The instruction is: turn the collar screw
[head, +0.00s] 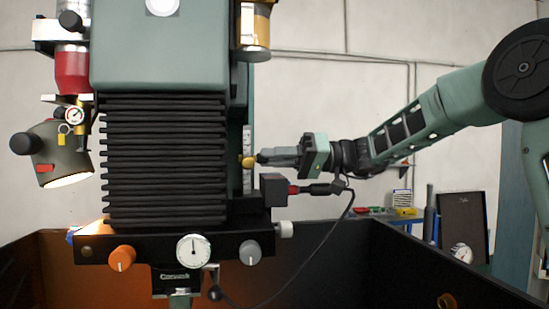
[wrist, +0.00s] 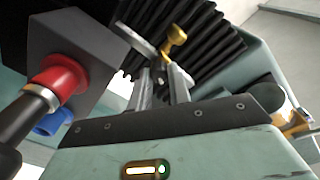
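The collar screw appears to be a small brass thumb screw (head: 248,161) on the right side of the machine, beside a white vertical scale (head: 247,143). In the wrist view the brass screw (wrist: 174,38) stands just beyond my fingertips, with a grey bar (wrist: 138,42) next to it. My gripper (head: 261,158) reaches in from the right, almost level with the screw and very close to it in the head view. In the wrist view my gripper (wrist: 163,70) has a gap between its two fingers and holds nothing. The screw does not appear to be between the fingers.
A dark box (head: 273,189) with a red connector (head: 293,189) and cable sits just below my gripper; the connector (wrist: 58,80) is at left in the wrist view. Black bellows (head: 165,160) stand left of the screw.

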